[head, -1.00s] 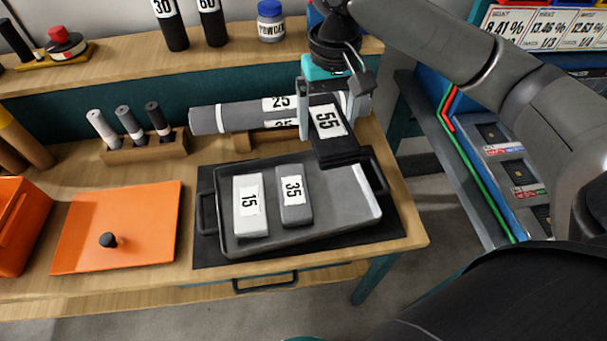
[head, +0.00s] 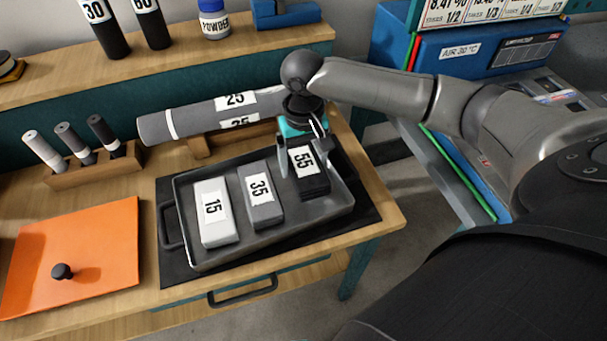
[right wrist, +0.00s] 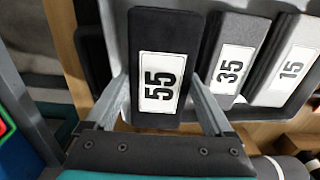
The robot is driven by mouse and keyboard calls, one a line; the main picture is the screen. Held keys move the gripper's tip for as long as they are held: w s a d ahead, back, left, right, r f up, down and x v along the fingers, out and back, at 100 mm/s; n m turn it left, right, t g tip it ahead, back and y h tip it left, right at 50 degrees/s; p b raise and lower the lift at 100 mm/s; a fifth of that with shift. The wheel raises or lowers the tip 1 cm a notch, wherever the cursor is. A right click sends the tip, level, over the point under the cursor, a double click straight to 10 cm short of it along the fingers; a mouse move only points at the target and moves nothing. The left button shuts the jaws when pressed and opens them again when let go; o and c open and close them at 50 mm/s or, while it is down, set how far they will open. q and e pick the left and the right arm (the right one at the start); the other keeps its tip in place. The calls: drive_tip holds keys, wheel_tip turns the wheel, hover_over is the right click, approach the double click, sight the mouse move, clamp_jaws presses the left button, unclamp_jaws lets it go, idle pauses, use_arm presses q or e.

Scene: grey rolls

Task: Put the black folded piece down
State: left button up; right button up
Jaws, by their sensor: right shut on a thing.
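The black folded piece (head: 308,181), labelled 55, is in the right part of the grey tray (head: 188,228), beside the grey piece (head: 262,205) labelled 35. The white piece (head: 214,228) labelled 15 lies further left in the tray. My right gripper (head: 302,160) is shut on the far end of the black piece, one finger on each side. In the right wrist view the black piece (right wrist: 163,105) sits between the fingers (right wrist: 162,95), level with its neighbours. I cannot tell whether its underside fully touches the tray floor. My left gripper is not in view.
The tray stands on a dark mat (head: 172,280) on the wooden table. Behind it a grey roll (head: 190,121) labelled 25 rests on a wooden stand. An orange sheet (head: 100,245) with a black knob and a wooden holder (head: 95,168) with several small rolls are at left.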

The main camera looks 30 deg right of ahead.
sight(304, 174)
wheel_tip(304, 174, down, 4)
drive_tip(key=shift+f+b, duration=0.1)
drive_tip(key=shift+b, duration=0.4)
drive_tip(key=shift+f, duration=0.15)
drive_tip(key=o, duration=1.2)
drive_tip(key=shift+o, duration=0.2)
wheel_tip(304, 174, up, 12)
drive_tip(key=p, duration=0.4)
